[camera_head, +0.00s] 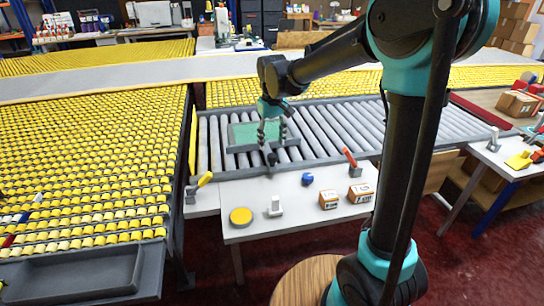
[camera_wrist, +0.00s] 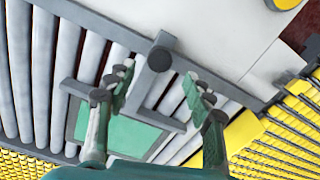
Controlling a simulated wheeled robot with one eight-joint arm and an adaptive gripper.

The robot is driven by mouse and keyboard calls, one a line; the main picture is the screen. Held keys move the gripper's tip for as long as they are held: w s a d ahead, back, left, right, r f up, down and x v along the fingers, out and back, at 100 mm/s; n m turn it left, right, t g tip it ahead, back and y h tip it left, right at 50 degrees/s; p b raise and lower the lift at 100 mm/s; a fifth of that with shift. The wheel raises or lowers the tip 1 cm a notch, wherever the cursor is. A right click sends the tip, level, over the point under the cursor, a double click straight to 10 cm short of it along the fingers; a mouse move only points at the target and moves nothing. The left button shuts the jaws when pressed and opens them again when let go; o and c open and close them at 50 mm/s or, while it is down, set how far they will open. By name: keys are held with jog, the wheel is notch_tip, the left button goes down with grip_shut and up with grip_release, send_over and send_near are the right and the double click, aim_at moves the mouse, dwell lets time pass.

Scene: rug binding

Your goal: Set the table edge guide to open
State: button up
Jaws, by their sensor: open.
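A green panel with a grey frame (camera_head: 241,134) lies on the roller bed at the centre of the head view. In the wrist view, the green panel (camera_wrist: 122,135) shows between my fingers, and a grey bar with a dark round knob (camera_wrist: 159,59) stands at its upper edge. I take this to be the table edge guide, but no label shows. The knob also shows in the head view (camera_head: 272,159). My gripper (camera_head: 272,132) is open and points down over the panel, close to the knob. In the wrist view my gripper (camera_wrist: 158,85) has its fingers apart, nothing between them held.
A yellow-handled lever (camera_head: 204,179) and a red-handled lever (camera_head: 349,157) stand at either side. The white table (camera_head: 285,222) in front holds a yellow disc (camera_head: 241,216), a blue item (camera_head: 307,179) and small cartons (camera_head: 329,200). Grey rollers (camera_head: 345,125) lie behind.

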aim_at(272, 155)
notch_tip(272, 155, down, 7)
jog(key=shift+r, duration=0.15)
jog(key=shift+c, duration=0.5)
grip_shut()
